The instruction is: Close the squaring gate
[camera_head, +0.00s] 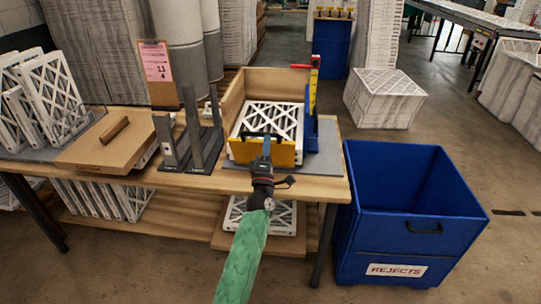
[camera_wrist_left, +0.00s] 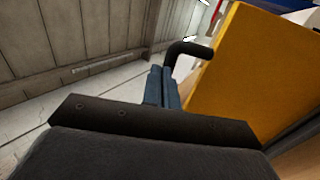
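The squaring gate, a yellow plate (camera_head: 284,154) with a black bar handle (camera_head: 250,134), stands upright across the front of a wooden box frame (camera_head: 233,97) on the bench. A white-framed pleated filter (camera_head: 276,117) lies behind it, inside the frame. My left gripper (camera_head: 266,145) reaches in from the front at the handle. In the left wrist view, its blue fingers (camera_wrist_left: 163,86) are close together at the bar of the black handle (camera_wrist_left: 190,48), beside the yellow gate (camera_wrist_left: 237,75). They look shut on the bar, though the contact is partly hidden. My right gripper is not in view.
A blue rejects bin (camera_head: 410,240) stands right of the bench (camera_head: 180,180). Dark upright plates (camera_head: 190,135) and a cardboard box (camera_head: 105,142) lie left of the frame. A blue part with a yellow scale (camera_head: 313,90) borders its right side. More filters (camera_head: 45,95) stand far left.

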